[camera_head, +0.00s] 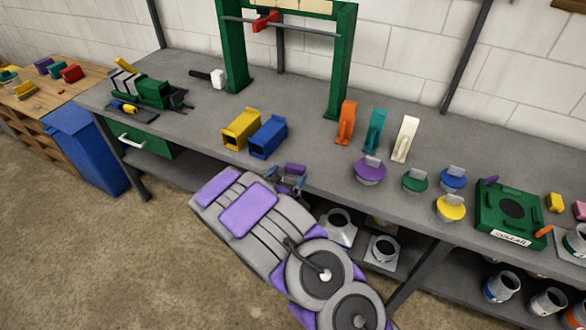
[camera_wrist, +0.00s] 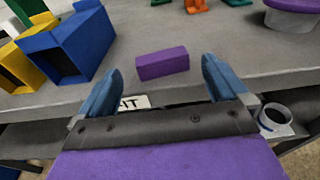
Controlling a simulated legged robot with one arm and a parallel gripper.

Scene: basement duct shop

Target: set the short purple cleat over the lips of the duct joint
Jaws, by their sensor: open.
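A short purple block, which looks like the cleat (camera_wrist: 162,63), lies on the bench near its front edge; it also shows in the head view (camera_head: 295,168). My gripper (camera_wrist: 158,88) is open and empty at the bench's front edge, with its blue fingers (camera_head: 287,182) on either side of the cleat's line and short of it. A yellow duct (camera_head: 241,129) and a blue duct (camera_head: 268,137) stand side by side, left of the cleat. The blue duct (camera_wrist: 70,47) shows a dark open end in the wrist view. I cannot make out their lips clearly.
Orange (camera_head: 346,124), teal (camera_head: 375,132) and cream (camera_head: 405,138) upright tools stand behind to the right. A purple round-topped piece (camera_head: 370,170) is right of the cleat. A green frame (camera_head: 340,70) rises at the back. Bare bench surrounds the cleat.

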